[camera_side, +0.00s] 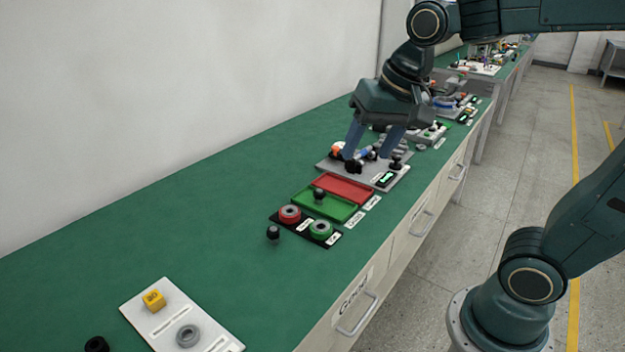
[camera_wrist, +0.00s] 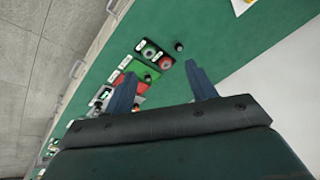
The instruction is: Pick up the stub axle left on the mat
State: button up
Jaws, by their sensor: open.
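A small black part (camera_side: 273,232), which looks like a stub axle, stands on the green bench surface (camera_side: 180,215) beside the left edge of a small black mat. It also shows in the wrist view (camera_wrist: 179,46). The black mat (camera_side: 334,239) carries a red ring (camera_side: 290,213) and a green ring (camera_side: 320,229). A similar black part (camera_side: 319,195) stands in the green tray (camera_side: 339,211). My gripper (camera_side: 367,156) is open, over the grey fixture plate behind the trays, apart from the part beside the mat. Its two fingers also show in the wrist view (camera_wrist: 163,71), with nothing seen between them.
A red tray (camera_side: 345,189) adjoins the green one. The grey fixture plate (camera_side: 387,187) holds several small parts. In front, a white plate (camera_side: 219,327) carries a yellow cube (camera_side: 153,299) and a grey ring (camera_side: 188,336). Another black part (camera_side: 96,345) is nearby. The bench at left is clear.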

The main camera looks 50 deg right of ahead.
jog(key=w+f+m+g, duration=0.1)
jog(key=w+m, duration=0.3)
jog(key=w, duration=0.3)
jog(key=m+g, duration=0.3)
jog(key=m, duration=1)
send_over(272, 228)
notch_tip(272, 228, down, 18)
jog(key=shift+a+r, duration=0.1)
jog(key=shift+r, duration=0.05)
jog(key=shift+f, duration=4.3)
jog(key=shift+f, duration=2.6)
